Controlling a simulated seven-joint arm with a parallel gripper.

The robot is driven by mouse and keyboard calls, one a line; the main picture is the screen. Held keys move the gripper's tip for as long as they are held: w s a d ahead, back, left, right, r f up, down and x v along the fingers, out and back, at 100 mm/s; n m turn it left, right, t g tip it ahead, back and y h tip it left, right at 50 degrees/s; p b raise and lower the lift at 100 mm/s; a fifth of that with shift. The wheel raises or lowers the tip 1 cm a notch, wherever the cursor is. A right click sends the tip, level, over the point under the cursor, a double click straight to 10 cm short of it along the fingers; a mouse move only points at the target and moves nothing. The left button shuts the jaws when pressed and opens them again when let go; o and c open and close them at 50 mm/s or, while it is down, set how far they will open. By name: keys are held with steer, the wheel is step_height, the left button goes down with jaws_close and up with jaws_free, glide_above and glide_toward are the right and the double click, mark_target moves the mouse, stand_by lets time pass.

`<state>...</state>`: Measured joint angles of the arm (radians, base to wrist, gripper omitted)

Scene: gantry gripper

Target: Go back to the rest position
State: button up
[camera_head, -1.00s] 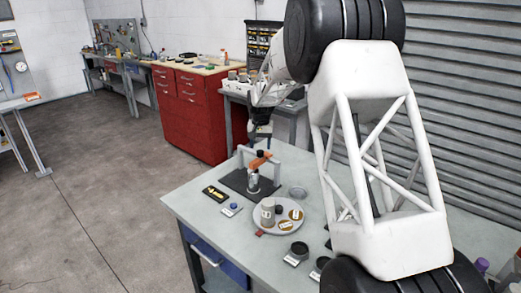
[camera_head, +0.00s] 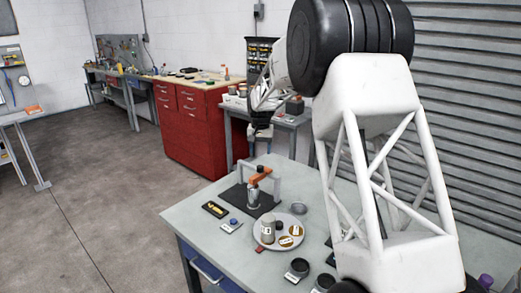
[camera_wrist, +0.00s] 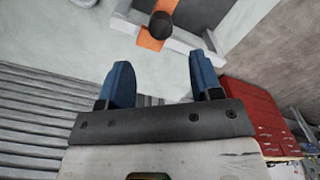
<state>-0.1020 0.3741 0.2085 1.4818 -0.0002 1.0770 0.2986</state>
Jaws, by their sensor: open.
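My gripper (camera_head: 258,128) hangs in the air above and behind the workbench fixture in the head view. In the wrist view my gripper (camera_wrist: 163,78) shows two blue fingers spread apart with nothing between them. The fixture is a grey gantry frame (camera_head: 277,168) on a dark base plate, with an orange piece (camera_head: 258,177) and a silver cylinder (camera_head: 252,193) with a black cap at it. The orange piece (camera_wrist: 150,38) and black cap (camera_wrist: 161,25) show beyond the fingertips in the wrist view, clear of them.
A round grey tray (camera_head: 284,242) holding a beige cup and labelled discs lies on the workbench (camera_head: 190,215), with small dark dishes in front. A red cabinet (camera_head: 195,130) stands behind, and a side table (camera_head: 292,122) with equipment is near my gripper. Open floor lies left.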

steer(key=shift+s+r, duration=0.1)
stand_by(0.3)
steer(key=s+d+r, duration=0.2)
steer(key=s+r, duration=0.2)
steer(key=s, duration=0.6)
steer(key=s+d+r+n+t, duration=0.15)
steer(key=s+r, duration=0.35)
steer(key=s, duration=0.5)
steer(key=s+d+r+m, duration=0.1)
steer(key=s+d+r, duration=0.25)
steer(key=s, duration=0.65)
steer(key=s+d+f, duration=0.1)
steer(key=s+f, duration=0.1)
steer(key=s, duration=1.4)
steer(key=s+d+f+n+t, duration=0.1)
steer(key=s+f, duration=0.2)
steer(key=s, duration=1.3)
steer(key=shift+d, duration=0.4)
steer(key=shift+f+n, duration=0.1)
steer(key=shift+n, duration=0.15)
